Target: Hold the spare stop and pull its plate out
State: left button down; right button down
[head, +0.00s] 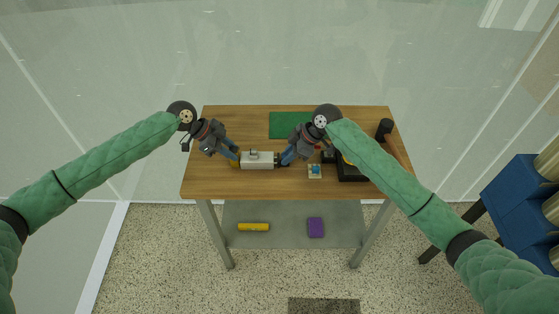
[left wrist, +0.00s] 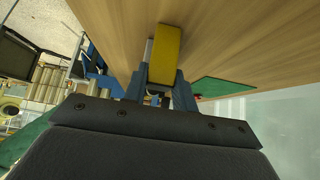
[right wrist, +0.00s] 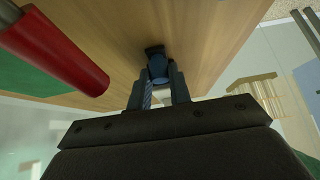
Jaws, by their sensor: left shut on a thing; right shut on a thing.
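The spare stop (head: 259,161) is a pale grey block lying on the wooden table, with a yellow end at its left and a dark end at its right. My left gripper (head: 234,160) is shut on the yellow end, and the yellow piece (left wrist: 165,52) shows between its fingers in the left wrist view. My right gripper (head: 284,160) is shut at the dark end, and a dark rounded piece (right wrist: 157,67) shows between its fingers in the right wrist view. Both grippers sit low at the tabletop. I cannot tell whether the plate has shifted.
A green mat (head: 288,121) lies behind on the table (head: 222,184). A small pale block with blue (head: 315,171), a black tray (head: 350,176) and a hammer (head: 384,129) are to the right. A red cylinder (right wrist: 55,48) is near my right gripper. The lower shelf holds yellow (head: 253,227) and purple (head: 315,227) items.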

aim_at(289, 164)
jog(key=shift+d, duration=1.75)
jog(key=c, duration=1.2)
grip_release()
jog(key=shift+r, duration=0.1)
jog(key=v, duration=1.1)
jog(key=shift+d+r, duration=0.25)
jog(key=shift+r, duration=0.05)
